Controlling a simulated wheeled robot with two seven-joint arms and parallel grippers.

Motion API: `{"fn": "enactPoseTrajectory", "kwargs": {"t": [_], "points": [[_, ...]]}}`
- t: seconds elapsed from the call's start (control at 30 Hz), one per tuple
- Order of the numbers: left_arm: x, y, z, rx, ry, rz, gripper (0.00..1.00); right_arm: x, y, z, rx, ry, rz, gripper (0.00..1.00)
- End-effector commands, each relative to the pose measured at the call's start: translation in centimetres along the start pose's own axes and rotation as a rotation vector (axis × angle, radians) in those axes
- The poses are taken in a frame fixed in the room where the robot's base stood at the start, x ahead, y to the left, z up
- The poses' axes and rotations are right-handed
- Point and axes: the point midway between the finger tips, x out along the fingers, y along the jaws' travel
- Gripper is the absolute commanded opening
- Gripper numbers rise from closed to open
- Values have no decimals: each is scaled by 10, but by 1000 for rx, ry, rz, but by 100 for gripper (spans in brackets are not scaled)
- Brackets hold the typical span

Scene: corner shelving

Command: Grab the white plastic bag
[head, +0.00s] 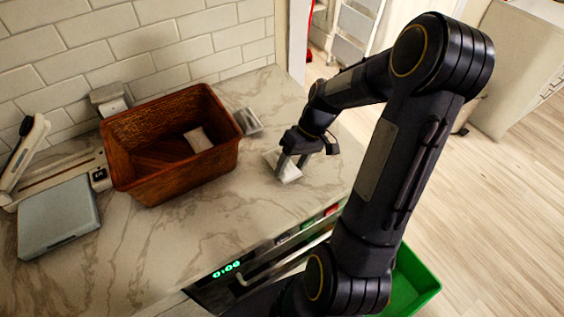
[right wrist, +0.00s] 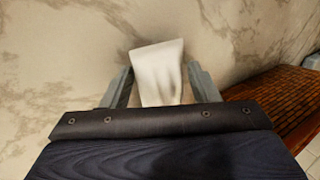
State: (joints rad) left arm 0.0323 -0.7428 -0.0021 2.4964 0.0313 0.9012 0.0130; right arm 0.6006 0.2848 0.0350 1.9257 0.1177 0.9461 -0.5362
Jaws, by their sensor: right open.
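A small white plastic bag (head: 287,167) lies on the marble counter (head: 240,210), right of the brown basket. My right gripper (head: 292,164) reaches down over it with its fingers apart. In the right wrist view the bag (right wrist: 158,72) stands between the two open fingers of my right gripper (right wrist: 158,90), with a gap visible on each side. Its lower part is hidden behind the gripper body. Another small white item (head: 198,139) lies inside the basket. My left gripper is not in view.
A brown woven basket (head: 165,190) stands left of the gripper; it also shows in the right wrist view (right wrist: 285,100). A small grey dish (head: 248,121) sits between basket and gripper. A grey-blue box (head: 58,217) is at far left. The front counter is clear. A green bin (head: 412,285) is below.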

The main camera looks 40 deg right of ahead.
Motion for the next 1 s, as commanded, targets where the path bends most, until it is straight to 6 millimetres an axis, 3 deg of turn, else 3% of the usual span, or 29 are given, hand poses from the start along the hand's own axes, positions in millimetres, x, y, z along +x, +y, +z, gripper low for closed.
{"fn": "enactPoseTrajectory", "kwargs": {"t": [0.13,0.33,0.73,0.9,1.0], "points": [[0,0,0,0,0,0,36,0,0,0,0,0,0,52],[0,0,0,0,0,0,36,0,0,0,0,0,0,27],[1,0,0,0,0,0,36,-8,-4,-1,-1,3,2,27],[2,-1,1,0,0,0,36,-28,-13,-1,-3,5,2,27],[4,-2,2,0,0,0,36,-47,-9,-8,0,8,3,27]]}}
